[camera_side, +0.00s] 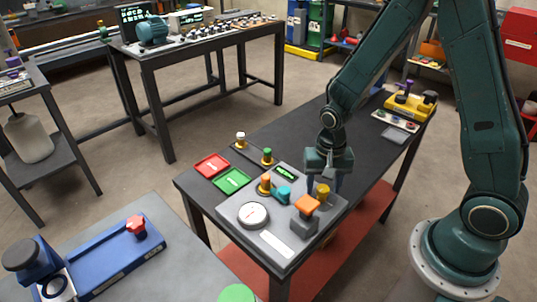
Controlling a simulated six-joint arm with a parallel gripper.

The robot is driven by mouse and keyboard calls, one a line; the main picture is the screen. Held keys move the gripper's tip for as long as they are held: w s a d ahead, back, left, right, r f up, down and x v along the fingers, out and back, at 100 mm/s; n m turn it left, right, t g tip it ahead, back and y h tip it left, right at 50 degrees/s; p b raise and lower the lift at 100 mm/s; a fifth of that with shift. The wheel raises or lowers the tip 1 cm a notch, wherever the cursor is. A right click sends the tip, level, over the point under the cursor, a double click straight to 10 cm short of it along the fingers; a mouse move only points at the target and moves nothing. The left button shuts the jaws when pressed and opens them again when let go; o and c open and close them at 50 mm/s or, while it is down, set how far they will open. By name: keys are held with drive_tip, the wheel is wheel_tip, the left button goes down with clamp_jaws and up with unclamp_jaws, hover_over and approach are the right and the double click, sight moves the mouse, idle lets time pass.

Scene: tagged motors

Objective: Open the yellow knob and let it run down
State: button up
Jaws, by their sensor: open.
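The yellow knob (323,192) stands at the right back part of a grey panel unit (278,245) on the dark bench. My gripper (324,184) points down over it with its fingers apart. In the picture the knob's top shows between and just below the fingertips. I cannot tell from this one view whether the fingers touch it or how far behind it they are. A round white gauge (254,215) and a small green-lit display (286,172) are on the same unit.
An orange-topped block (307,205) stands close in front of the knob. A teal motor-like part (283,194) and an orange knob (265,185) are to its left. Red (212,166) and green (232,181) trays lie further left. The bench behind my gripper is mostly clear.

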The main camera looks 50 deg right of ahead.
drive_tip(key=shift+c, duration=0.2)
drive_tip(key=c, duration=0.9)
drive_tip(key=shift+n, duration=0.3)
drive_tip(key=n, duration=0.8)
drive_tip(key=shift+n, duration=0.3)
drive_tip(key=n, duration=0.4)
drive_tip(key=shift+n, duration=0.3)
drive_tip(key=n, duration=0.4)
